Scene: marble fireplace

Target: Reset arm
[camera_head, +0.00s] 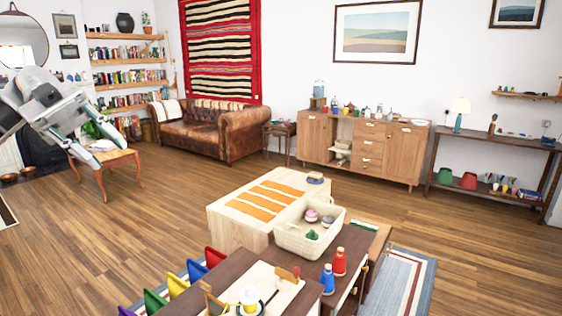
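My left arm comes in at the left edge of the head view, raised above the floor. Its gripper (101,146) points down and to the right, with its two fingers apart and nothing between them. The gripper overlaps the small wooden side table (118,156) in the picture; I see no contact with it. My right arm and gripper are out of view.
A low wooden table (226,226) with orange strips and a cream basket (297,243) stands mid-room. A dark brown table (225,277) with bottles is nearest. A leather sofa (205,130) and wooden cabinet (372,150) stand behind.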

